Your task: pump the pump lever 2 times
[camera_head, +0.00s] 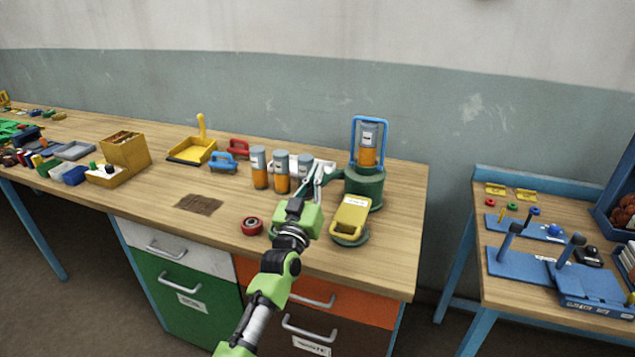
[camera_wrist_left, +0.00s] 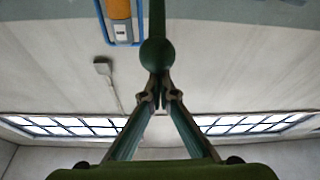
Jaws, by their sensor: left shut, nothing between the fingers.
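The pump has a round dark green base (camera_head: 364,188) at the back of the wooden bench. A blue frame (camera_head: 353,135) stands on it around a grey and orange cylinder (camera_head: 367,148). The pump lever (camera_wrist_left: 157,20), a green rod ending in a ball knob, shows in the left wrist view. My left gripper (camera_head: 322,172) is beside the pump's left side. In the wrist view its fingertips (camera_wrist_left: 160,92) are shut and empty, close to the ball knob. I cannot tell if they touch it. My right gripper is not in view.
Several grey and orange cylinders (camera_head: 260,168) stand left of my gripper. A yellow-topped device (camera_head: 351,216) stands in front of the pump. A red ring (camera_head: 251,226) lies near the front edge. A yellow dustpan (camera_head: 191,152) and clamps are farther left. Bare wood lies around the brown patch (camera_head: 199,204).

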